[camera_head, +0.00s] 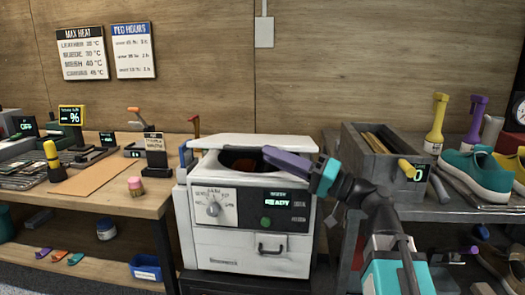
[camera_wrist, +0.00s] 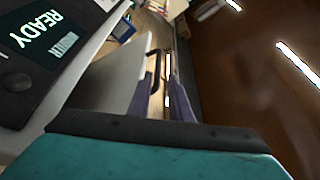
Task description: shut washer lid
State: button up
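The washer (camera_head: 205,247) is a white box with a dark panel reading READY. Its white lid (camera_head: 245,141) is raised at the back, and the dark drum opening (camera_head: 240,155) shows with something reddish inside. My gripper (camera_head: 268,152), with purple fingers, reaches in from the right over the top opening. In the wrist view a narrow gap shows between the fingers (camera_wrist: 161,98), with a dark handle-like bar (camera_wrist: 156,70) near their tips. I cannot tell whether the fingers touch the lid. The READY display (camera_wrist: 45,32) is at the upper left there.
A wooden bench (camera_head: 140,195) with devices and a brown mat stands left of the washer. On the right, a grey bin (camera_head: 362,165), bottles and a teal sneaker (camera_head: 470,172) sit on a grey bench. The drum opening is close under my gripper.

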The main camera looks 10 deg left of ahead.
jog(key=b+v, duration=0.2)
jog(key=v, duration=0.6)
jog(key=shift+s, duration=0.1)
dwell(0.4)
